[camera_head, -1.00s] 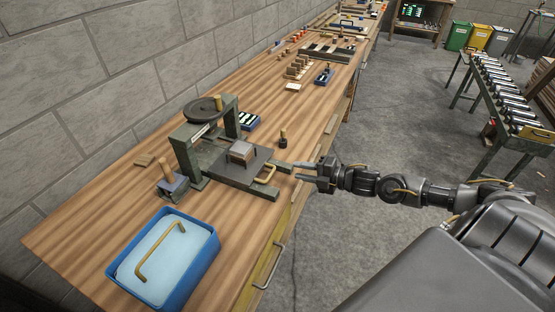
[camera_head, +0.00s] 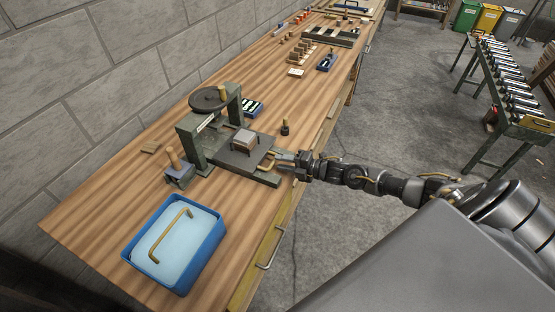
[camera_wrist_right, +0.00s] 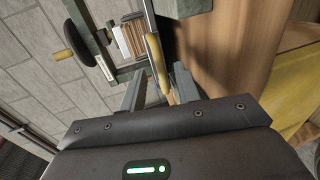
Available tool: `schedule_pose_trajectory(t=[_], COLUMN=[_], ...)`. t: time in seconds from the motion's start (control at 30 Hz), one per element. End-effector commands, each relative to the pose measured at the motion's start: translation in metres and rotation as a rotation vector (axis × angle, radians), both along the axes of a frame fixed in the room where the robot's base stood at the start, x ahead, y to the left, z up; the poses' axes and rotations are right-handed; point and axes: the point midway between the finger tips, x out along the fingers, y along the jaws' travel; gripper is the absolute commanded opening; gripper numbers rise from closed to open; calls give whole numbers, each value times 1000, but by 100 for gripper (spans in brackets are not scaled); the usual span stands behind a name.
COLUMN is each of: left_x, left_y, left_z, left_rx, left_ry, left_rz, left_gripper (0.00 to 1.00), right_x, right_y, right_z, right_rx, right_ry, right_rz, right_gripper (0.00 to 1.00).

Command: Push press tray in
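The press tray (camera_head: 232,159) is a dark flat plate sticking out of the front of the green screw press (camera_head: 187,137) on the bench. A small block-like stack (camera_head: 244,138) sits on it; in the right wrist view the stack (camera_wrist_right: 131,38) shows layered edges. The tray's brass handle (camera_head: 267,161) is at its outer end. My right gripper (camera_head: 279,160) is at this handle. In the right wrist view its fingers (camera_wrist_right: 158,82) are apart, with the handle (camera_wrist_right: 155,62) between them; contact is unclear. My left gripper is out of view.
A stamp-like tool (camera_head: 178,168) sits beside the press, and a small dark peg (camera_head: 285,128) stands behind the tray. Several small blocks and racks lie farther along the wooden bench (camera_head: 110,210).

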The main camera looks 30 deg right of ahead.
Motion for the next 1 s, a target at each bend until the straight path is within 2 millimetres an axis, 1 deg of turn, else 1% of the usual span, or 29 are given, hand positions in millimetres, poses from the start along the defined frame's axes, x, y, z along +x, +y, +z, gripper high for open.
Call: schedule_pose_trajectory(t=[0.03, 0.2, 0.53, 0.57, 0.7, 0.8, 1.0], left_x=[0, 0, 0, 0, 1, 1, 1], left_y=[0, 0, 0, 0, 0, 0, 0], left_z=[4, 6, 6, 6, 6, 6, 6], left_rx=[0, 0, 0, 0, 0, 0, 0], left_ry=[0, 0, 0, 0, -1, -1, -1], left_rz=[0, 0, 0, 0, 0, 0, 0], left_gripper=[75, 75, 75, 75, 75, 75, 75], right_x=[7, 18, 21, 21, 21, 20, 20], right_y=[4, 11, 13, 13, 13, 13, 13], right_z=[0, -4, -6, -6, -6, -6, -6], right_rx=[2, 0, 0, 0, 0, 0, -1], right_ry=[0, 0, 0, 0, 0, 0, 1], right_rz=[-1, -1, 0, 0, 0, 0, 0], right_gripper=[32, 32, 32, 29, 11, 0, 0])
